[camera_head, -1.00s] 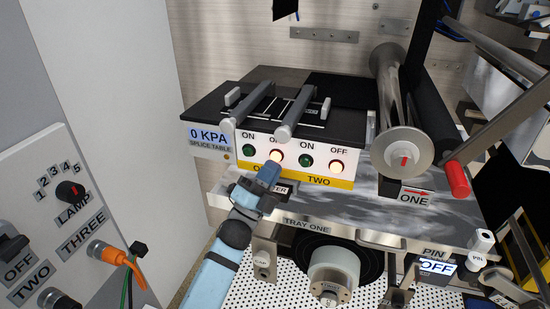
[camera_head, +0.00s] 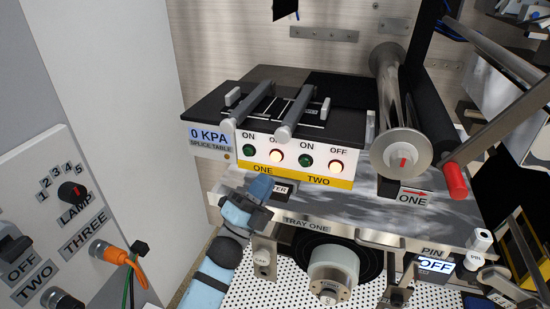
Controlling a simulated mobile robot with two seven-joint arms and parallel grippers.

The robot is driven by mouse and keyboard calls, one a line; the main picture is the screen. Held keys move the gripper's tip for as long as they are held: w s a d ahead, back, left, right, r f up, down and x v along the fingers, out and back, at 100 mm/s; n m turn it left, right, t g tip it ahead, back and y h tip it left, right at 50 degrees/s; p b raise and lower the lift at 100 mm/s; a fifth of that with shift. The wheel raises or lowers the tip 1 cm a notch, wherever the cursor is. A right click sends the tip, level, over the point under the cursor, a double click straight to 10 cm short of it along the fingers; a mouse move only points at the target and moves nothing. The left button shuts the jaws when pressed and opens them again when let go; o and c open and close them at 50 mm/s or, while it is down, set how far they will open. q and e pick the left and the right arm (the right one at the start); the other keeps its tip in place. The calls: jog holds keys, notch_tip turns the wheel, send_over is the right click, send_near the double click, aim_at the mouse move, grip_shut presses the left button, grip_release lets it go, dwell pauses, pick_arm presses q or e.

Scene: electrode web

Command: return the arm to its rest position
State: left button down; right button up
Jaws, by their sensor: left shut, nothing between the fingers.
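My left gripper (camera_head: 262,186) shows at the lower middle of the head view, in front of the splice table (camera_head: 208,152). Its blue fingers are shut and empty. It stands apart from the button panel (camera_head: 291,158), below the yellow strip marked ONE and TWO. The gripper partly covers a label ending in "TER". My blue left arm comes up from the bottom edge. The right gripper is not in view.
A panel with a LAMP knob (camera_head: 71,191) and an orange cable (camera_head: 124,258) stands at left. A metal roller (camera_head: 401,152) and a red-tipped bar (camera_head: 457,180) stand at right.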

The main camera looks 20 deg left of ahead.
pick_arm(q)
jog(key=s+a+f+n+g+y, duration=0.2)
jog(key=s+f+n+g+y, duration=0.15)
jog(key=f+n, duration=0.45)
jog(key=s+a+f+n+g+y, duration=0.15)
jog(key=s+f+n+y, duration=0.25)
jog(key=f, duration=0.7)
jog(key=s+f+n+g, duration=0.5)
jog(key=s+f+g, duration=0.3)
jog(key=s+f, duration=0.7)
jog(key=shift+s+n, duration=0.15)
jog(key=shift+n, duration=0.15)
